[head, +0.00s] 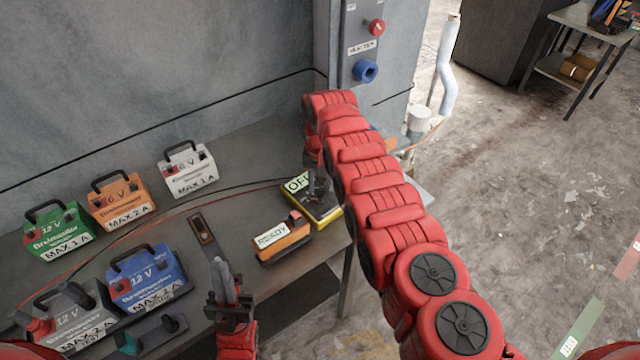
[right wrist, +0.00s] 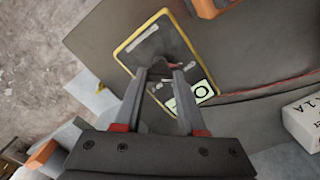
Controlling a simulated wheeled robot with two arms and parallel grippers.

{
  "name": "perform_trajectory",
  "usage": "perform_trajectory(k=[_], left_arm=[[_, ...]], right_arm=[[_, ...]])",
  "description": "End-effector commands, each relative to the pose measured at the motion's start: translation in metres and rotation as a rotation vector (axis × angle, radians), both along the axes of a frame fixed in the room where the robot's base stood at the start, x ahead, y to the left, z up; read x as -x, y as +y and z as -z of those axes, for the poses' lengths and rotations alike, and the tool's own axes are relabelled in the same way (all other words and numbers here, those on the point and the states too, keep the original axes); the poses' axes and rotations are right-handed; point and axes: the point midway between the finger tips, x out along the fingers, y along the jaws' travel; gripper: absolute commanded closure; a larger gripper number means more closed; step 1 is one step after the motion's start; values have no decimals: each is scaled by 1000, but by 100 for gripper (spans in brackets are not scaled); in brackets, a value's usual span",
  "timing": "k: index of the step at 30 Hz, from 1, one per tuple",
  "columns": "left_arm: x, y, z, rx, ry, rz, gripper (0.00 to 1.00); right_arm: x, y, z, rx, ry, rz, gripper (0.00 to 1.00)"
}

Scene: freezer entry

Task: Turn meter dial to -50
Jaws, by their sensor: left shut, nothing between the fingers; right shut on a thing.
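The meter (head: 326,214) is a dark box with a yellow edge lying near the table's right end. Its pale display (head: 297,183) reads what looks like OFF, partly hidden by my right gripper. My right gripper (head: 317,182) points down at the meter face from above. In the right wrist view the meter (right wrist: 146,46) lies beneath my fingers (right wrist: 160,72), which are shut on what seems to be the dial; the dial itself is mostly hidden. The display (right wrist: 190,97) shows beside the right finger. My left gripper (head: 226,281) is shut and empty over the table's front part.
An orange box marked READY (head: 280,240) stands left of the meter. Several batteries, such as the blue one (head: 146,278) and the white one (head: 188,171), fill the left. A wall panel with a red button (head: 376,27) and blue knob (head: 365,71) is behind. Thin cables cross the table.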

Motion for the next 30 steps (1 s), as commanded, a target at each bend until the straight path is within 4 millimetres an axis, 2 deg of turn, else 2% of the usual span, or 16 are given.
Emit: perform_trajectory(k=[5,11,12,16,30], left_arm=[[0,0,4,0,0,0,100],[0,0,3,0,0,0,100],[0,0,3,0,0,0,100],[0,0,3,0,0,0,100],[0,0,5,0,0,0,100]], right_arm=[[-1,0,1,-1,-3,-69,100],[0,0,0,0,-1,-70,100],[0,0,0,0,-1,-69,55],[0,0,0,0,-1,-69,32],[-1,0,-4,0,-1,-68,30]])
